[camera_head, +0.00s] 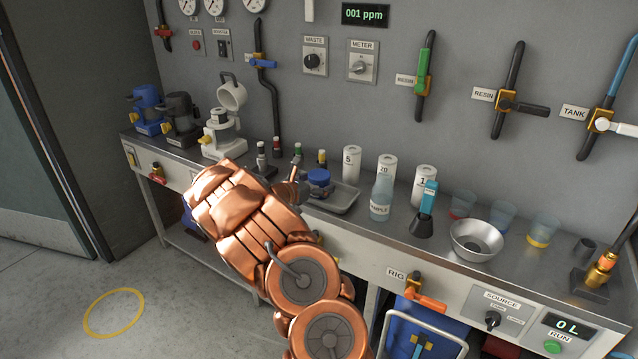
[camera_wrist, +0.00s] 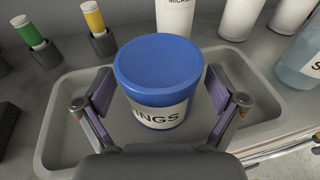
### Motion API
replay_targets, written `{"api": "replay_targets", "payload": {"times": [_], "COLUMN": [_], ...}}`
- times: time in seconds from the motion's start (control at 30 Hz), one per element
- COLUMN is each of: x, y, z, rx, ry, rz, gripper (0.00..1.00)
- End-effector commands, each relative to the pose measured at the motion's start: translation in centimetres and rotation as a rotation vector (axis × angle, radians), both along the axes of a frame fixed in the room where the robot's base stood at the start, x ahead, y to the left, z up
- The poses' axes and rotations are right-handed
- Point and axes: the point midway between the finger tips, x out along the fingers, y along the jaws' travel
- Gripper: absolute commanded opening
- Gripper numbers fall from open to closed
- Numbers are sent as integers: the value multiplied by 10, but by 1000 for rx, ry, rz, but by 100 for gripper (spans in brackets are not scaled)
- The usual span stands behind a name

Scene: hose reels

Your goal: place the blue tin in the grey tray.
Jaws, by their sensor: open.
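The blue tin (camera_head: 319,178) has a blue lid and a white label ending in "NGS". In the wrist view the tin (camera_wrist: 158,72) stands upright within the outline of the grey tray (camera_wrist: 52,140), towards its far side. The tray (camera_head: 345,203) lies on the bench in the head view. My gripper (camera_wrist: 160,100) is open, with one finger on each side of the tin and a visible gap at both sides. In the head view my copper-coloured arm hides most of the gripper and part of the tray.
Several white numbered canisters (camera_head: 386,170) stand behind the tray. A pale blue sample bottle (camera_head: 380,198) is close to its right. Small vials with coloured caps (camera_head: 298,153) stand behind left. A metal bowl (camera_head: 476,241) and plastic cups are farther right.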

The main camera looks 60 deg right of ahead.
Motion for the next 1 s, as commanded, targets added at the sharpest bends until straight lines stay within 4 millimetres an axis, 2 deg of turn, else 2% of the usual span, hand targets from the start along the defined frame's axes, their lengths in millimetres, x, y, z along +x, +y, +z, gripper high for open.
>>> {"api": "replay_targets", "payload": {"times": [0.27, 0.37, 0.8, 1.0], "x": [0, 2, 14, 18], "y": [0, 9, 77, 102], "z": [4, 5, 18, 24], "rx": [0, -1, -1, 0], "ry": [-1, 0, 1, -2], "rz": [0, 2, 3, 3], "gripper": [95, 95, 95, 95]}}
